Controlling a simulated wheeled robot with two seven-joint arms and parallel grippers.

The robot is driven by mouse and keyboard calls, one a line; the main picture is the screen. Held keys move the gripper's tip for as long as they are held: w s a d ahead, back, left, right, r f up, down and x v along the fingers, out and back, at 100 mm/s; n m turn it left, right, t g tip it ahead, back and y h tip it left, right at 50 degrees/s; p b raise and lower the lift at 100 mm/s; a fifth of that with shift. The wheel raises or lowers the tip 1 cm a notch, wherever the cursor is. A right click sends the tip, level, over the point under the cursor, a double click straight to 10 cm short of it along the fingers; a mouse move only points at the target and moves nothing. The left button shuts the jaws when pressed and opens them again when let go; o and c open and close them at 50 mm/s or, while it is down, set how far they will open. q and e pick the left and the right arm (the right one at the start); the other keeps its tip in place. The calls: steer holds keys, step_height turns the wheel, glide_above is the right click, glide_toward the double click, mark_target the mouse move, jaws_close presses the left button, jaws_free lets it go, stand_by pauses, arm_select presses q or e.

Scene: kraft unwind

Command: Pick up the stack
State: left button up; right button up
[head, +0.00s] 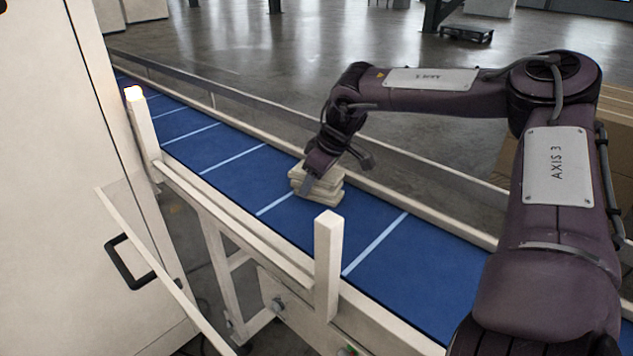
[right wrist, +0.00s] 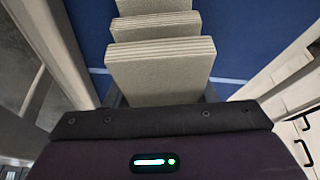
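The stack (head: 325,191) is a small pile of pale beige, layered, flat pieces on the blue conveyor belt. In the right wrist view the stack (right wrist: 160,73) shows as three stepped bundles with ribbed edges. My right gripper (head: 309,184) is down at the stack, with one finger in front of its near side. In the wrist view slivers of dark fingers show close along both sides of the nearest bundle. Whether they press on it I cannot tell; the fingertips are hidden. The stack appears to rest on the belt. My left gripper is not in view.
The blue belt (head: 235,150) with pale cross lines runs diagonally between low rails. A cream post (head: 328,262) stands on the near rail, and another post (head: 143,122) carries a lit lamp. A cream cabinet (head: 60,190) fills the left. The belt either side of the stack is clear.

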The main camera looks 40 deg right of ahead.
steer(key=c, duration=0.4)
